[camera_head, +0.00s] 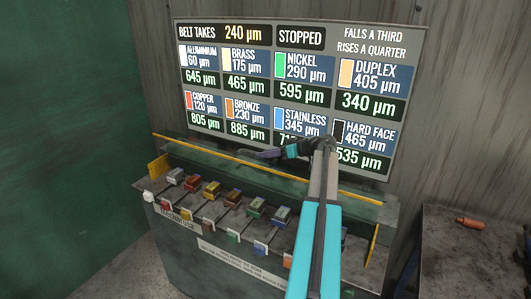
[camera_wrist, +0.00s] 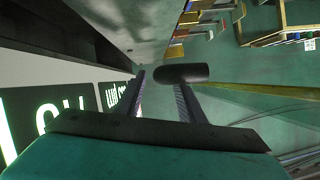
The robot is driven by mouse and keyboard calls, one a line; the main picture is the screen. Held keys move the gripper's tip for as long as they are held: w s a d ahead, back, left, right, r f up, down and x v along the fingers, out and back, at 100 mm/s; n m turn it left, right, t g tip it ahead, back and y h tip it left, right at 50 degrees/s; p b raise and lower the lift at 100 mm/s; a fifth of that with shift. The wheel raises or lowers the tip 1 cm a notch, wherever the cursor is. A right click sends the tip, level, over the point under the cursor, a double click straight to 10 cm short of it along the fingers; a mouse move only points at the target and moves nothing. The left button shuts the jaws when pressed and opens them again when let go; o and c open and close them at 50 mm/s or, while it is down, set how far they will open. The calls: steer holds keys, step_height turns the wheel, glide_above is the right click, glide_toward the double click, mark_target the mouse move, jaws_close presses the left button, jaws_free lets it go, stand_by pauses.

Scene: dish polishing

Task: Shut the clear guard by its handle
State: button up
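The clear guard (camera_head: 330,187) is a see-through panel over the bench machine, with a long yellow strip along its upper edge. In the wrist view its greenish sheet seems to lie at the right, beside a yellow edge (camera_wrist: 245,89). A dark, rounded handle (camera_wrist: 182,73) shows at my fingertips, overlapping the right finger's tip. My gripper (camera_wrist: 159,80) is open, with a gap between its fingers. In the head view my gripper (camera_head: 267,154) points left, just above the yellow strip and in front of the board. Whether it touches the handle I cannot tell.
A lit board (camera_head: 300,95) stands close behind my gripper and reads "STOPPED". Several coloured blocks (camera_head: 212,188) sit in a row on the machine's front. A side table (camera_head: 470,255) at the right holds an orange-handled tool (camera_head: 470,222). A green wall (camera_head: 60,130) is at the left.

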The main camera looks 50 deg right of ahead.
steer(key=shift+w+a+f, duration=0.1)
steer(key=shift+w, duration=0.1)
jaws_close()
steer(key=shift+a+b, duration=0.15)
steer(key=shift+b, duration=0.4)
